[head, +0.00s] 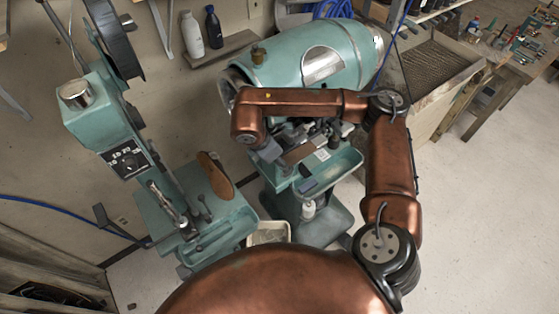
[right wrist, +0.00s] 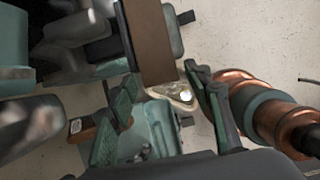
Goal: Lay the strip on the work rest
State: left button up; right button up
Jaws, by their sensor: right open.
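The brown strip (right wrist: 150,40) shows at the top of the right wrist view, lying along a dark grey block (right wrist: 175,42) that may be the work rest. In the head view the strip is a small brown piece (head: 297,153) at the front of the middle teal machine (head: 315,65). My right gripper (right wrist: 160,105) is open, its green-padded fingers spread with a gap between them. The strip lies just beyond the fingertips and does not appear gripped. Whether it touches the block all along cannot be told. My left gripper is not in view.
A second teal machine (head: 105,135) stands at the left, with a brown sole (head: 214,175) on its base. A pale bin (head: 268,233) stands below. Two bottles stand on a wall shelf (head: 225,47). The floor at the right is clear.

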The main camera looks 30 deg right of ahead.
jog(key=shift+a, duration=0.15)
jog(key=shift+s+a+b, duration=0.15)
jog(key=shift+a+b, duration=0.55)
jog(key=shift+a, duration=1.15)
jog(key=o, duration=0.6)
jog(key=shift+c, duration=0.2)
jog(key=v, duration=1.2)
